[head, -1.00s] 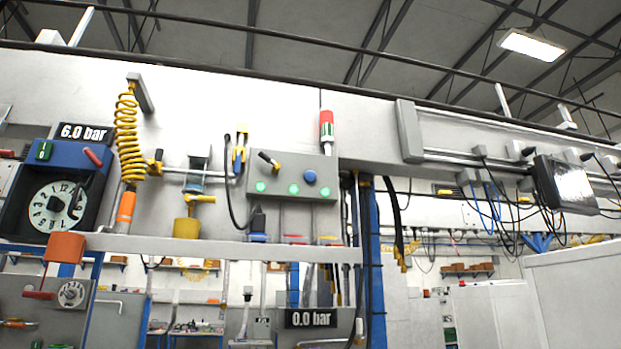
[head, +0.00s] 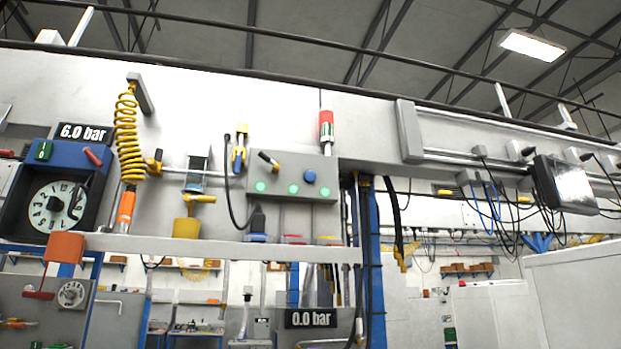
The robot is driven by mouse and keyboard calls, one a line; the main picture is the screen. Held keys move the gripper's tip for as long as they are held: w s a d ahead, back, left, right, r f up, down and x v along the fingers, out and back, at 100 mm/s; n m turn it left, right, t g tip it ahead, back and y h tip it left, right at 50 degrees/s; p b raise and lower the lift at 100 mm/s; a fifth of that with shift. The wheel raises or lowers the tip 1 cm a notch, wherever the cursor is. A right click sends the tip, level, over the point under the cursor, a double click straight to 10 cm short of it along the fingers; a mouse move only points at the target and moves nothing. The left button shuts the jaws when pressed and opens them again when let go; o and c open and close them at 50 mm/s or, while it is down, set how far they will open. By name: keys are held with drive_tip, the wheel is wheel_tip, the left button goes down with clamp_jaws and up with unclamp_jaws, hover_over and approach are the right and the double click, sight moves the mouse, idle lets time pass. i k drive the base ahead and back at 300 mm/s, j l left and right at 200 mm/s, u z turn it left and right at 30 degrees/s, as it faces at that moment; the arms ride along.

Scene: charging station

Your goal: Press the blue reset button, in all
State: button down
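The blue reset button (head: 310,177) is a round knob at the upper right of a grey control box (head: 322,192) on the station's wall panel. Several round green lights sit in a row lower on the same box, one of them a little left of the blue button (head: 294,189). A black-and-yellow lever (head: 269,160) sticks out at the box's upper left. Nothing covers the button. My gripper is not in this view.
A red and green signal light (head: 326,130) stands above the box. A grey rail (head: 205,246) runs below the box. A dark screen (head: 566,184) is at right.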

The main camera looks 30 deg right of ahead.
sight(309, 176)
drive_tip(key=i+z, duration=0.9)
drive_tip(key=z, duration=0.15)
